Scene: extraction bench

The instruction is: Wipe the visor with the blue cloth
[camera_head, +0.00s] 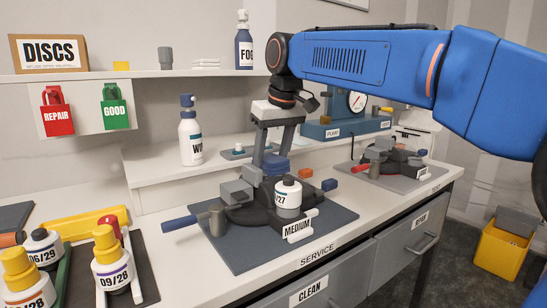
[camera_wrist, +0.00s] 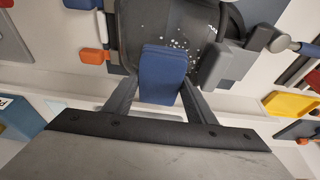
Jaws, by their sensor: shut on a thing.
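My gripper (camera_head: 268,150) is shut on the blue cloth (camera_head: 276,166), which looks like a thick folded pad. In the wrist view the cloth (camera_wrist: 163,72) sits between the two fingers, its far end over the visor. The dark visor (camera_wrist: 190,22) has white specks scattered on it, mostly just beyond and to the right of the cloth. Whether the cloth touches it is hard to tell. In the head view the dark mask (camera_head: 245,214) lies in a holder on the blue-grey mat (camera_head: 228,254), with a white canister (camera_head: 288,196) at its front; the visor is mostly hidden by the gripper and cloth.
A blue-handled clamp (camera_head: 216,214) stands left of the mask. A white spray bottle (camera_head: 190,135) and a small tray (camera_head: 236,154) are on the raised ledge behind. Yellow-capped canisters (camera_head: 110,260) stand at left. A second mask (camera_head: 392,158) is at right.

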